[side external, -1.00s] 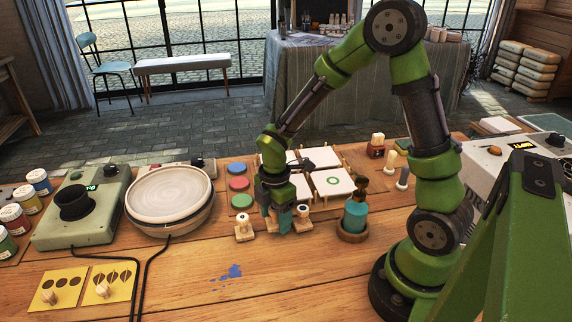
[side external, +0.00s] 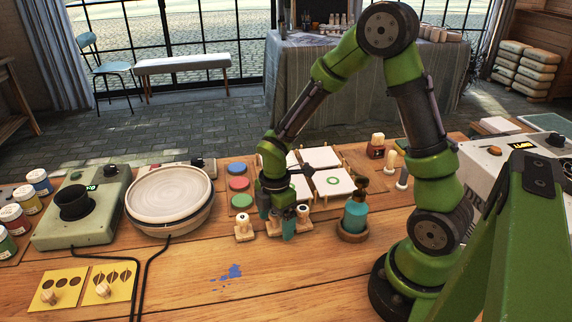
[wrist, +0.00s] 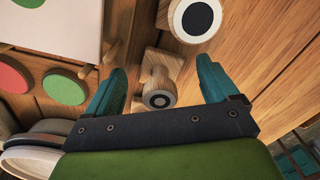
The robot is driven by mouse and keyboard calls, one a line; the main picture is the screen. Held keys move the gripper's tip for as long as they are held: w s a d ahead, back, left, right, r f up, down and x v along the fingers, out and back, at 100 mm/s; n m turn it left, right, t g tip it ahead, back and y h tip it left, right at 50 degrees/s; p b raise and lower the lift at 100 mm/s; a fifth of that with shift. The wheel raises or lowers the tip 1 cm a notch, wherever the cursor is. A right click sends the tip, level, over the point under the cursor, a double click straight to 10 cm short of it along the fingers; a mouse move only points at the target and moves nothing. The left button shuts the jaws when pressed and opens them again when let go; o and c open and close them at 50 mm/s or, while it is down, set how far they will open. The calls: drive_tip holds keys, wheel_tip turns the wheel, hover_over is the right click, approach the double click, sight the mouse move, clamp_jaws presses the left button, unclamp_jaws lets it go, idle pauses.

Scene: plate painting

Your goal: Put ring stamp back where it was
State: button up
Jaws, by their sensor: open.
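My gripper (side external: 276,221) is low over the front row of wooden stamps, with its teal fingers spread. In the wrist view, a stamp with a small ring mark on its round top (wrist: 160,93) stands on its square base between the open fingers (wrist: 160,88), with space visible on both sides; this looks like the ring stamp. In the side view its base (side external: 273,229) shows between the fingers, the rest partly hidden. A tile with a green ring print (side external: 333,182) lies behind.
A stamp with a black disc top (wrist: 196,18) stands close by. In the side view, stamps stand left (side external: 243,227) and right (side external: 302,213) of the gripper. A teal bottle (side external: 355,215) is farther right; coloured pads (side external: 239,184) lie behind. The front table is mostly clear.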

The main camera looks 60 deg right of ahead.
wheel_tip(320, 180, up, 12)
drive_tip(key=shift+r, duration=0.1)
drive_tip(key=s+a+r+m+t+y, duration=0.2)
drive_tip(key=s+r+m+t, duration=0.5)
drive_tip(key=m, duration=1.1)
wheel_tip(320, 180, up, 4)
drive_tip(key=s+a, duration=0.1)
drive_tip(key=s, duration=0.1)
drive_tip(key=shift+s+a+m, duration=0.35)
drive_tip(key=shift+s+m, duration=0.05)
